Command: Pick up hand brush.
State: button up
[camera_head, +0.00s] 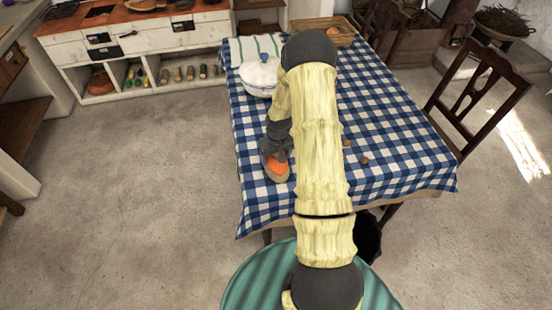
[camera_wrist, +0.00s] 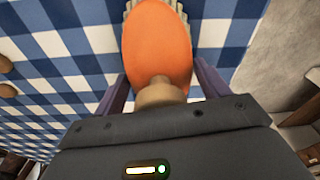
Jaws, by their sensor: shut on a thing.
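The hand brush (camera_head: 277,166) has an orange body, and lies at or just above the left side of the checked table. In the wrist view its orange back (camera_wrist: 157,42) fills the upper middle, with pale bristles along the rim and a tan handle pointing toward me. My gripper (camera_wrist: 161,84) is shut on the brush at its handle end, with one dark purple finger on each side. In the head view my gripper (camera_head: 275,150) is partly hidden by its own wrist. I cannot tell whether the brush touches the cloth.
The table (camera_head: 400,150) has a blue-and-white checked cloth. A white lidded pot (camera_head: 259,77) stands behind the brush, near a striped towel (camera_head: 240,48). Small brown round things (camera_head: 364,160) lie to the right. A wooden chair (camera_head: 480,95) stands at the right. Floor on the left is clear.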

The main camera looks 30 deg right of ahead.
notch_tip(320, 180, up, 10)
jog(key=shift+b, duration=0.55)
